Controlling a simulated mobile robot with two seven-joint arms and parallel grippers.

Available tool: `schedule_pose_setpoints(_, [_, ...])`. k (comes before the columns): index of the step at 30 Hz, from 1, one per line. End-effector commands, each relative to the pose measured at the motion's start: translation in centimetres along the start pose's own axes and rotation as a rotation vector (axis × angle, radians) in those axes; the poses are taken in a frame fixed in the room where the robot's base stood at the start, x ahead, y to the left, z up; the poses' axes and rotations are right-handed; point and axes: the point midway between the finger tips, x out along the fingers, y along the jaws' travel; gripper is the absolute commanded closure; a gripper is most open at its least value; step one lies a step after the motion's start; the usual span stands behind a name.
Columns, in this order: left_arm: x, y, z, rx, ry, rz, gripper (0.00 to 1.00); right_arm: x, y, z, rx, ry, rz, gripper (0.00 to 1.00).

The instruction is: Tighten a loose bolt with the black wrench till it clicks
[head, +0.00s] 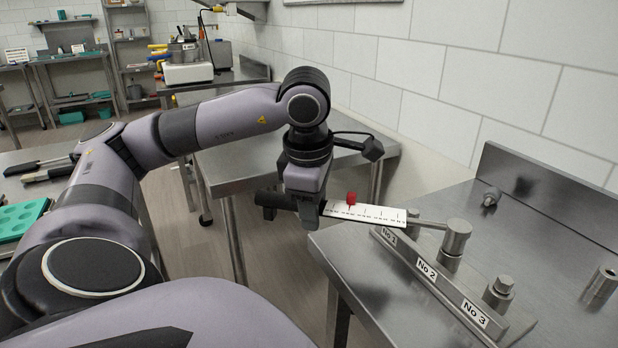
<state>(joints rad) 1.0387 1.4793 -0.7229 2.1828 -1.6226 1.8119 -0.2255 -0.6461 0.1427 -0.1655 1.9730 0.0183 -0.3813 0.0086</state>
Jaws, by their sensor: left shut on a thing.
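The wrench has a black handle (270,202), a white scale plate (365,212) with a red marker (351,198) and a round steel head (457,236). My left gripper (310,213) is shut on the handle beside the scale. The wrench lies roughly level, reaching right over the table corner. Its head appears to sit over the bolt post behind the No 2 label (427,270); the bolt itself is hidden. The bolt (498,287) behind No 3 (474,314) stands uncovered. The spot behind No 1 (388,236) is partly hidden by the wrench. My right gripper is not in view.
The labelled bar stands on a steel table (550,240) with a raised back edge by the tiled wall. A small steel part (490,197) and a steel cylinder (600,285) lie on it. A teal mould tray (20,218) is at far left. Another steel table stands behind my arm.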

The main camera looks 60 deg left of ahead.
Motion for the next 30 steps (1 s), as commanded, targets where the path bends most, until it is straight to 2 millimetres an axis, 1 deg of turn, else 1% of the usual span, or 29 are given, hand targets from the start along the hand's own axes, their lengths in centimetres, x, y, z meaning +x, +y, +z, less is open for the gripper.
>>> schedule_pose_setpoints(1, [0.0,0.7,0.2,0.018,-0.015,0.007,1.0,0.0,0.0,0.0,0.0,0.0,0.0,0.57])
schedule_pose_setpoints(3, [0.2,1.4,0.3,0.051,-0.022,0.006,1.0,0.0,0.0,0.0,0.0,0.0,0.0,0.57])
schedule_pose_setpoints(6, [0.3,2.1,0.3,0.089,-0.029,0.007,1.0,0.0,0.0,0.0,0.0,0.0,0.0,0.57])
schedule_pose_setpoints(11, [0.0,2.1,0.3,0.087,-0.029,0.008,1.0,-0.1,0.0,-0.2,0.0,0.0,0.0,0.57])
schedule_pose_setpoints(24, [-2.1,2.5,0.3,0.084,-0.027,0.007,1.0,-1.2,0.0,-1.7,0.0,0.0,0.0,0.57])
schedule_pose_setpoints(30, [-2.1,2.4,0.2,0.085,-0.024,0.004,1.0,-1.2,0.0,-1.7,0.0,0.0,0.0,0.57])
